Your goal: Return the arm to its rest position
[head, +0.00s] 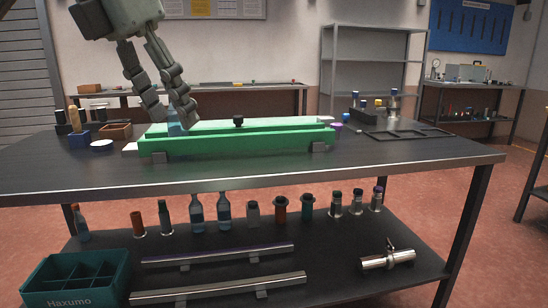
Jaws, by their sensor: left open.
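My left gripper (174,121) hangs from the top left of the head view with its two fingers pointing down. It is open, with its fingertips near the left end of the long green block (240,143) on the dark table. A small blue item (174,129) shows between and behind the fingertips; I cannot tell whether the fingers touch it. A black knob (238,121) stands on top of the green block. My right gripper is not in view.
The table (420,153) holds a wooden box (115,131), a white-and-blue disc (102,146) and a black frame tray (405,133). The lower shelf carries several bottles, metal rails (218,287) and a teal crate (75,278). The table's front right is clear.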

